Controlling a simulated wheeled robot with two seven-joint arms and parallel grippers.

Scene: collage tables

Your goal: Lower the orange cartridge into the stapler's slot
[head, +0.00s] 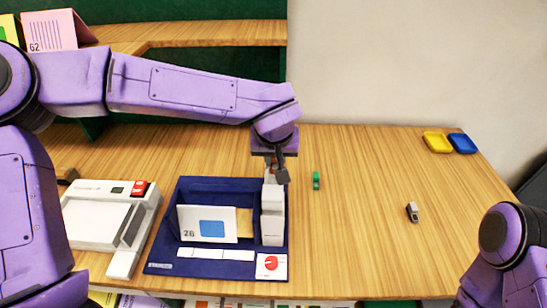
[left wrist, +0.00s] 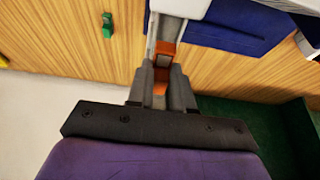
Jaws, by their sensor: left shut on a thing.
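The stapler is a tall white block (head: 272,220) standing at the right side of a dark blue board. My left gripper (head: 277,174) is just behind the stapler's far end, pointing down. In the left wrist view the gripper (left wrist: 162,88) is shut on the orange cartridge (left wrist: 165,48), which shows in two patches between the grey fingers. The cartridge's outer end overlaps a light grey channel of the stapler (left wrist: 172,28) in that view. I cannot tell whether it is inside the slot or above it. My right gripper is out of view.
The blue board (head: 165,250) carries a card marked 26 (head: 207,224) and a red-dotted card (head: 271,266). A white machine (head: 90,215) stands left. A green piece (head: 316,180) and a small grey object (head: 412,212) lie right. Yellow (head: 437,142) and blue (head: 462,143) trays sit far right.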

